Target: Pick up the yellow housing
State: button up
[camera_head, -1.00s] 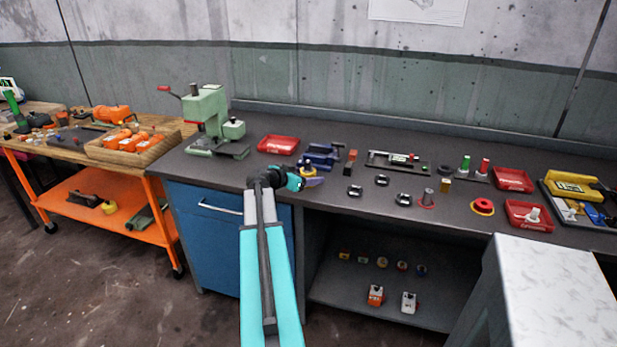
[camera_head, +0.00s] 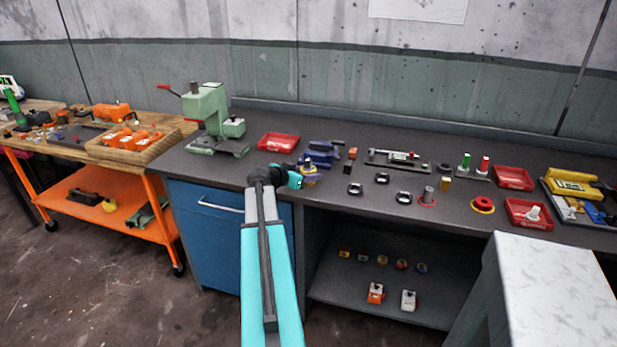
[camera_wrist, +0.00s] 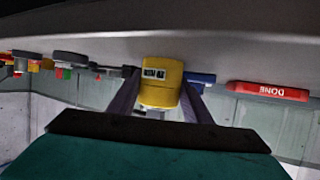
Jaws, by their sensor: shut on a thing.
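The yellow housing (camera_wrist: 161,82) is a short cylinder with a dark-lettered label, seen in the middle of the wrist view, which is upside down. My gripper (camera_wrist: 160,92) has one finger on each side of it and is shut on it. In the head view my gripper (camera_head: 307,175) is above the front part of the dark bench, in front of the blue vise (camera_head: 322,152). Only a little of the housing shows there, mostly hidden by my gripper. I cannot tell whether it touches the bench.
A red tray (camera_head: 278,142) lies behind, and a green press (camera_head: 207,112) stands to the left. A white-topped table (camera_head: 560,280) stands at front right.

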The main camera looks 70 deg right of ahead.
aim_at(306, 166)
jog(key=shift+r, duration=0.2)
jog(key=shift+r+b, duration=0.55)
jog(key=shift+r, duration=0.8)
jog(key=shift+a+r, duration=0.15)
jog(key=shift+r, duration=0.1)
jog(key=s+a+r+b, duration=0.1)
jog(key=a+b, duration=0.2)
jog(key=a, duration=1.2)
jog(key=shift+s+a+r, duration=0.25)
jog(key=shift+s+a, duration=0.05)
jog(key=shift+s, duration=0.05)
